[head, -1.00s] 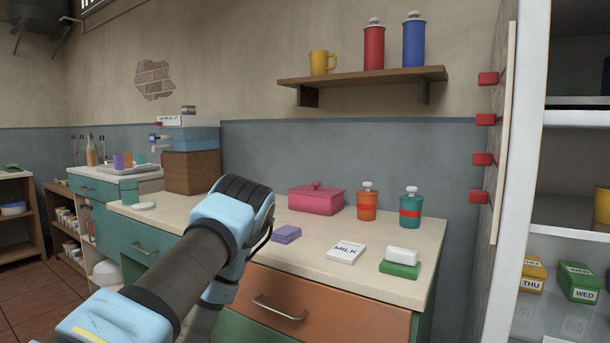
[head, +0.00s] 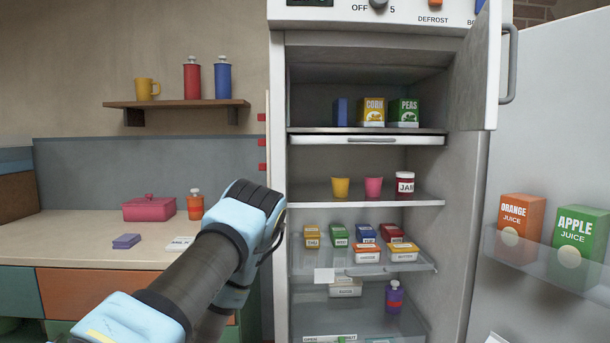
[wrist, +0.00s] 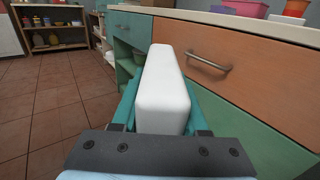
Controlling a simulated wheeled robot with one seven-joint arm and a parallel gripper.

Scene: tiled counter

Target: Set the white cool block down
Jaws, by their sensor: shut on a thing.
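The white cool block (wrist: 162,85) is a long, smooth, rounded block in the wrist view. My gripper (wrist: 162,100) is shut on it, with a teal finger along each side. The block points away from the gripper, apart from the orange drawer front at its right, with the tiled floor at its left. In the head view my arm crosses the lower middle, in front of the counter's right end. The gripper and the held block do not show there.
The refrigerator (head: 278,200) stands open. Its top compartment (head: 310,70) holds a blue block (head: 340,112), a corn box (head: 371,112) and a peas box (head: 404,113), with room at both sides. Lower shelves hold cups and tubs. The counter (head: 70,240) has free room at left.

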